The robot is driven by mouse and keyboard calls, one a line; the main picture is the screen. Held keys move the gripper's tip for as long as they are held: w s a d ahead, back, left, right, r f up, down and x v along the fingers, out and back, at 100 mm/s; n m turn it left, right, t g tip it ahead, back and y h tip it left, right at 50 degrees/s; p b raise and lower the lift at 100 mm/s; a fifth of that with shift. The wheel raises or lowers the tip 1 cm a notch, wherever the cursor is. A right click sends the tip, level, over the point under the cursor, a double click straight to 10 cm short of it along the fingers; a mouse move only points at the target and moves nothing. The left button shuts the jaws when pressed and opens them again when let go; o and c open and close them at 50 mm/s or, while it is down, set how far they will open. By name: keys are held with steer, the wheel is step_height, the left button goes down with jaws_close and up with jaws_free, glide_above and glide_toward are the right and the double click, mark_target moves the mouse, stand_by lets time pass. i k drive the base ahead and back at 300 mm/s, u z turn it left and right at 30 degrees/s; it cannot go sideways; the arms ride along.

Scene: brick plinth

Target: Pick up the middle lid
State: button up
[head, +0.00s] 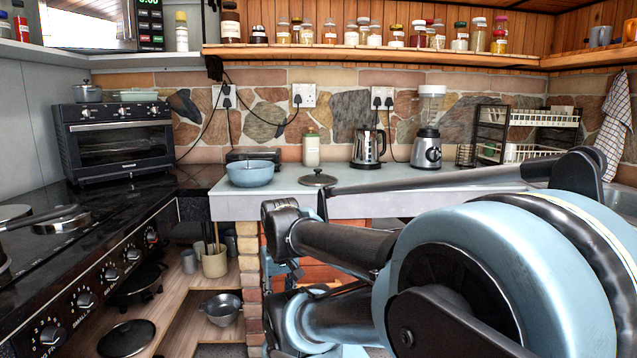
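A round dark lid (318,179) with a knob on top lies on the pale counter, near its front edge, right of a blue bowl. Another dark round lid (127,338) lies low at the lower left, on the wooden surface below the counter. The frame does not settle which lid is the middle one. My arm fills the lower right and reaches left in front of the brick plinth. What looks like my gripper (284,268) is partly hidden behind arm links, below the counter edge and apart from both lids. Its fingers cannot be made out clearly.
The blue bowl (254,173) stands close left of the counter lid. The brick plinth (250,275) is below the counter. A metal pan (222,309) sits low beside it.

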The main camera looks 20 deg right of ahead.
mark_target(317, 180)
steer(key=k, duration=0.65)
steer(key=z, duration=0.05)
steer(key=i, duration=0.75)
steer(key=z, duration=0.65)
steer(key=i, duration=0.7)
steer(key=z, duration=0.45)
